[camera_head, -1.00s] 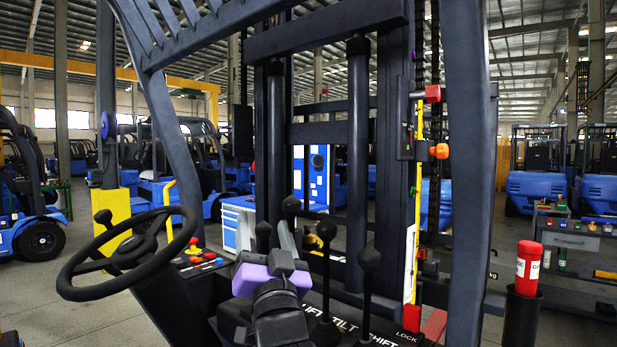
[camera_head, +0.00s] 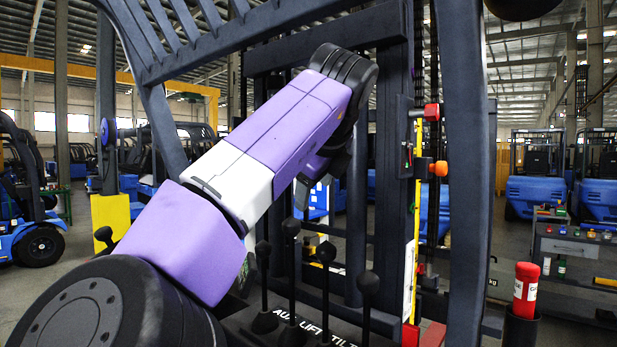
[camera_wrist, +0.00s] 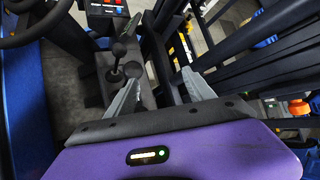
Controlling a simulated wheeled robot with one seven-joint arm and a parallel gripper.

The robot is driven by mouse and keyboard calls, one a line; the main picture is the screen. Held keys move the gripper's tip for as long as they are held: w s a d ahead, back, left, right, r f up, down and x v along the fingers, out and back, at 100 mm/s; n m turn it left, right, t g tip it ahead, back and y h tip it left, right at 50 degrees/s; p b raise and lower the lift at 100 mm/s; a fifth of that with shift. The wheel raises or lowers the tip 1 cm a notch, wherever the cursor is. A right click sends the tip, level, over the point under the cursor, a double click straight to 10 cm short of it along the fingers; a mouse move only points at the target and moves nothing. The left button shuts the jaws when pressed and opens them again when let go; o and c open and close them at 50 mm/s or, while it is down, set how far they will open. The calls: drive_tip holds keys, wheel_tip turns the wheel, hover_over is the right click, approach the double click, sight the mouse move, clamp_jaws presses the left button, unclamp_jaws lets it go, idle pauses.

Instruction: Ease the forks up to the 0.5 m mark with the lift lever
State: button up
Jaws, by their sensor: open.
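Several black-knobbed levers stand in a row behind a plate lettered AUX, LIFT, TILT (camera_head: 318,328). The second lever from the left (camera_head: 291,228) seems to be the lift lever, but I cannot match it surely to its label. My gripper (camera_head: 316,192) is open and empty, above and apart from the knobs. In the wrist view my gripper (camera_wrist: 161,84) has its fingers spread, with a lever knob (camera_wrist: 133,69) near the left fingertip. A yellow scale strip (camera_head: 417,200) runs down the mast, with a red piece (camera_head: 432,112) near its top. The forks are not visible.
The mast (camera_head: 395,100) and the dark cab pillar (camera_head: 464,150) stand close around my arm. An orange knob (camera_head: 439,168) sits beside the scale. A red cylinder (camera_head: 526,285) stands in a holder at right. Other blue forklifts stand behind.

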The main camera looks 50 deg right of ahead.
sight(293, 220)
drive_tip(key=s+a+r+m+y, duration=0.1)
drive_tip(key=s+a+m+y, duration=0.1)
drive_tip(key=a+y, duration=0.15)
drive_tip(key=shift+h, duration=0.25)
drive_tip(key=b+x, duration=0.3)
drive_tip(key=x, duration=0.6)
drive_tip(key=shift+w+f, duration=0.2)
drive_tip(key=shift+w, duration=0.15)
drive_tip(key=shift+x, duration=0.9)
drive_tip(key=c, duration=1.1)
drive_tip(key=shift+o, duration=0.2)
drive_tip(key=shift+a, duration=0.1)
